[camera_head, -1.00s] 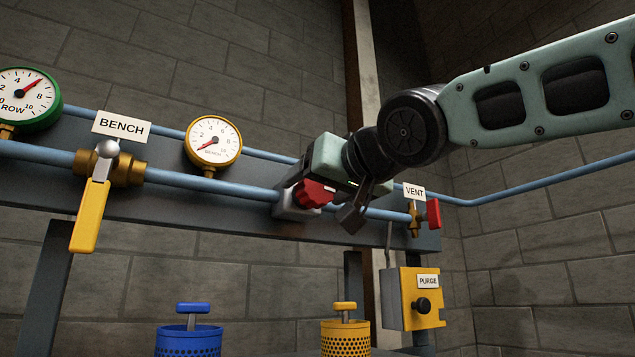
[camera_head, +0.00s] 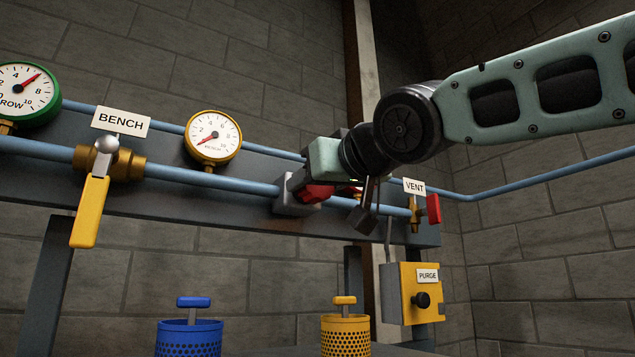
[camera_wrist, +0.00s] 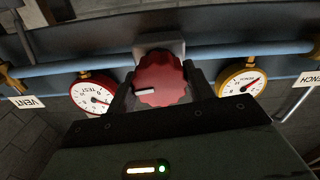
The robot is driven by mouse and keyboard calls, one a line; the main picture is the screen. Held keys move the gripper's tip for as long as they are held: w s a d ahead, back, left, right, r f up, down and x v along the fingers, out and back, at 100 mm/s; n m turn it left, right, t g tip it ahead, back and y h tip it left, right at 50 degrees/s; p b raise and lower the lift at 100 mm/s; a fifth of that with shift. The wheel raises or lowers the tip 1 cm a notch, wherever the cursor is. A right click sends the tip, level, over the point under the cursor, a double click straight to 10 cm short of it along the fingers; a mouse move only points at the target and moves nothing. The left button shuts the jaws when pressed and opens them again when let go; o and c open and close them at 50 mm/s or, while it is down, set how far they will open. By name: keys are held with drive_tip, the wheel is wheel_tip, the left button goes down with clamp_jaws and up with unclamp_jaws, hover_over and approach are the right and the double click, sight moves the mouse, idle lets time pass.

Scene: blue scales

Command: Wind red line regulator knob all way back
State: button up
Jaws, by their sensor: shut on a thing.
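The red scalloped regulator knob (camera_head: 316,193) sits on a grey block (camera_head: 290,202) on the blue pipe, partly hidden behind my gripper in the head view. In the wrist view the knob (camera_wrist: 160,79) shows face-on, its white mark pointing left. My gripper (camera_wrist: 159,90) is shut on it, one dark finger on each side. A red-rimmed gauge marked TEST (camera_wrist: 92,93) is left of the knob in the wrist view; the head view does not show its face. The yellow-rimmed gauge (camera_head: 213,137) has its needle at the low end.
A yellow-handled valve (camera_head: 92,205) under the BENCH sign (camera_head: 121,124) and a green-rimmed gauge (camera_head: 22,94) are at left. A small red-handled VENT valve (camera_head: 433,208) is close to the right of my wrist. A yellow PURGE box (camera_head: 421,293) and two perforated canisters stand below.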

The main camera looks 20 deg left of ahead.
drive_tip(key=shift+n, duration=0.8)
drive_tip(key=o, duration=1)
drive_tip(key=shift+d, duration=0.1)
drive_tip(key=shift+b+v, duration=4)
drive_tip(key=shift+v, duration=4.7)
